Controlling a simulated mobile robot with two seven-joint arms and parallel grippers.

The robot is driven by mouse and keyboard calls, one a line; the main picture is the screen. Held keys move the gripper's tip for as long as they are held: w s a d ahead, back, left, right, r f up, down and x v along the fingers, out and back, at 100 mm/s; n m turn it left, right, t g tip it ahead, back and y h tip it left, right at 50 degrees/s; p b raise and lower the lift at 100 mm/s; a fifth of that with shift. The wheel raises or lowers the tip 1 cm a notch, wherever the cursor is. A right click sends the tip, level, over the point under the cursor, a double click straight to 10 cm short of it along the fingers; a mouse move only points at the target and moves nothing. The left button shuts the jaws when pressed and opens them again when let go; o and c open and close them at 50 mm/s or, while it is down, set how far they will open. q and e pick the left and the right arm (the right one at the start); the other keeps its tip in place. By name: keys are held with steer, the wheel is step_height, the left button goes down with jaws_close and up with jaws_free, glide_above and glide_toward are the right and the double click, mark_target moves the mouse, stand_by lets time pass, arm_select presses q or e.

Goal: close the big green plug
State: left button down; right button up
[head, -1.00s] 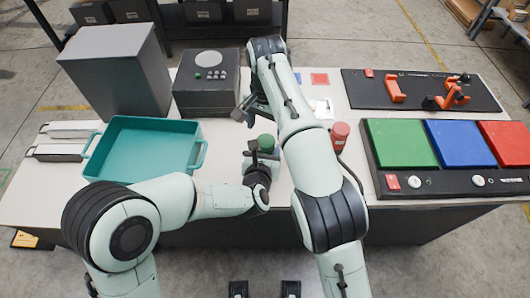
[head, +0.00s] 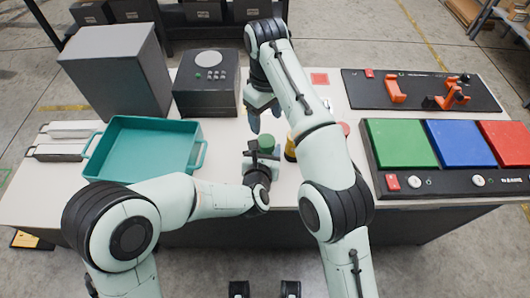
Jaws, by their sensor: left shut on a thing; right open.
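The green plug (head: 266,142) shows as a short green cylinder at the middle front of the table. My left gripper (head: 262,155) is shut on it from the near side, and the jaws hide its lower part. My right gripper (head: 264,116) is open and empty, just beyond the green plug and apart from it, with its fingers pointing down. I cannot tell whether the plug touches the table.
A yellow and dark object (head: 290,148) stands beside my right arm, partly hidden. A teal tote (head: 146,150) lies left. A black speaker-like box (head: 207,92) stands behind. A panel with green, blue and red pads (head: 402,143) lies right.

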mark_target(266, 140)
stand_by(0.4)
steer(key=shift+f, duration=4)
steer(key=c, duration=0.9)
steer(key=o, duration=1.3)
steer(key=shift+c, duration=0.2)
